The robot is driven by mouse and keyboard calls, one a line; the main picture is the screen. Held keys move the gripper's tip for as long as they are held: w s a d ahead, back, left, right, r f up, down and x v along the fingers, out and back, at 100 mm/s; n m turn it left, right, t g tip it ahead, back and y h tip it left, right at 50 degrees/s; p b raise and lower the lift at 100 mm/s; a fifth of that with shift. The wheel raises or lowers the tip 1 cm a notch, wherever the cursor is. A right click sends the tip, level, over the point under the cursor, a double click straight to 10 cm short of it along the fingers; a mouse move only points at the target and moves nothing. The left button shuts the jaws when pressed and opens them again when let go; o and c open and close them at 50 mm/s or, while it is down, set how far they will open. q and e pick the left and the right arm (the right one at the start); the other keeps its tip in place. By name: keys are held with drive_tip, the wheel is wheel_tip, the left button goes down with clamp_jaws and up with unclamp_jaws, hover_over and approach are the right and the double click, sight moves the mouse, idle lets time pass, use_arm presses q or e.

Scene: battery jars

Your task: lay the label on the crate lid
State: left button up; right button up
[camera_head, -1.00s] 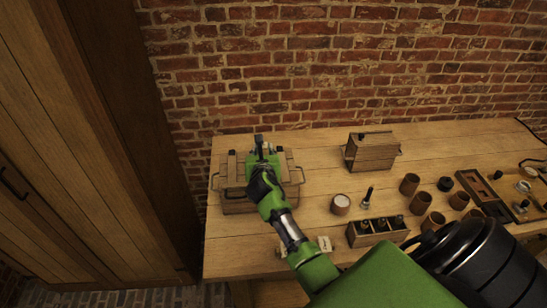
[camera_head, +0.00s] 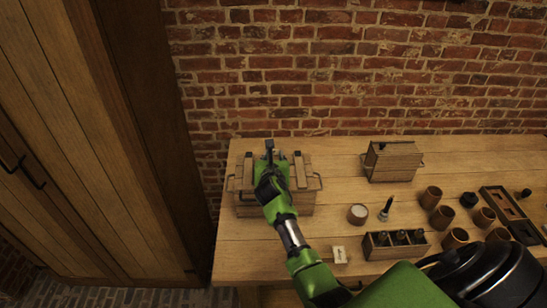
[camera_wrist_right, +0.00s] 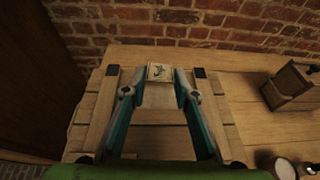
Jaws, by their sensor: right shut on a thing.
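The wooden crate (camera_head: 296,203) stands at the left end of the bench, with handles at its sides. Its lid shows in the right wrist view (camera_wrist_right: 152,140), with raised slats on either side. My right gripper (camera_head: 271,150) is over the lid, towards its far side. In the right wrist view my right gripper (camera_wrist_right: 163,78) is shut on a small pale label with dark marks (camera_wrist_right: 160,71), held between the fingertips. I cannot tell whether the label touches the lid. In the head view the label is not clear. My left gripper is not in view.
Another small pale card (camera_head: 340,254) lies near the bench's front edge. A smaller wooden box (camera_head: 392,162) stands at the back. A round pale-topped jar (camera_head: 357,214), a rack of dark bottles (camera_head: 396,244) and several brown cups (camera_head: 431,197) are to the right. A brick wall rises behind.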

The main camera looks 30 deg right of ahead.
wheel_tip(320, 180, down, 2)
drive_tip(key=shift+f+b, duration=0.1)
drive_tip(key=shift+b, duration=0.9)
drive_tip(key=shift+f+b, duration=0.7)
drive_tip(key=shift+f, duration=0.5)
drive_tip(key=o, duration=0.7)
drive_tip(key=shift+o, duration=0.2)
drive_tip(key=v, duration=1.2)
drive_tip(key=shift+f, duration=0.1)
